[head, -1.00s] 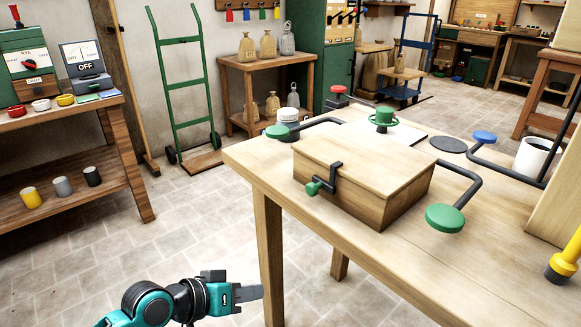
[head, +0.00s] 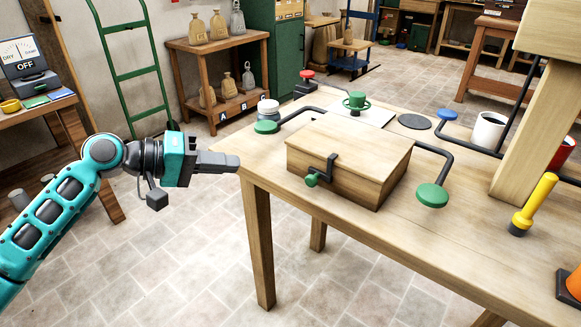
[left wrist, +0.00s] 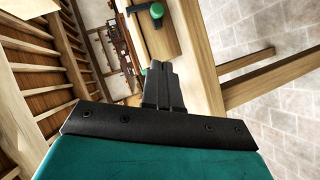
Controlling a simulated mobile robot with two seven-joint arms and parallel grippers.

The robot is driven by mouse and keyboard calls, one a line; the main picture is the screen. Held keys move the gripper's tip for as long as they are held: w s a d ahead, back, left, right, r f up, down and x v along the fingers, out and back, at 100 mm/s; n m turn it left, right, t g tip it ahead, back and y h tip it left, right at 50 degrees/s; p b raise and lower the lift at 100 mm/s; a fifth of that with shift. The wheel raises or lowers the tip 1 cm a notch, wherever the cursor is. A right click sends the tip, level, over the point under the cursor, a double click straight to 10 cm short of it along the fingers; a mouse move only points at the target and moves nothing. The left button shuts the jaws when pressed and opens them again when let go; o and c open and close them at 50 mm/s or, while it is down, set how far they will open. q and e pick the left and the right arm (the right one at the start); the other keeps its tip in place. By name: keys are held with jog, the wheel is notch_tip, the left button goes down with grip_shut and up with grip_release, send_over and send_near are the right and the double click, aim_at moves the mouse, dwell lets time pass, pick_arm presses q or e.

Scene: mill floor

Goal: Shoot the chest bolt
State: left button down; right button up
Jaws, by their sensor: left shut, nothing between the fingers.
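A wooden chest (head: 345,158) with a closed lid sits on the table (head: 455,245). Its bolt, a black bent bar with a green knob (head: 312,180), is on the front face near the left corner. My left gripper (head: 236,163) is shut and empty, left of the chest and beside the table's left corner. It points right toward the chest with a clear gap between. In the left wrist view the closed fingers (left wrist: 160,87) show in front of wood, and a green knob (left wrist: 156,10) with a dark part shows at the top. My right gripper is out of view.
Black bent arms with green pads flank the chest, at left (head: 266,127) and right (head: 432,195). A green handwheel (head: 355,102) stands behind it. A yellow-handled tool (head: 537,203) and a wooden post (head: 535,130) are to the right. Open floor lies left of the table.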

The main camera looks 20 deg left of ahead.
pick_arm(q)
jog(key=shift+a+r, duration=0.1)
jog(key=shift+r, duration=0.5)
jog(key=shift+w, duration=0.1)
send_near(313, 179)
jog(key=w+d+f, duration=0.2)
jog(key=w, duration=0.3)
jog(key=shift+w+d+f+b, duration=0.15)
jog(key=shift+d+f+b, duration=0.1)
jog(key=shift+d+b, duration=0.1)
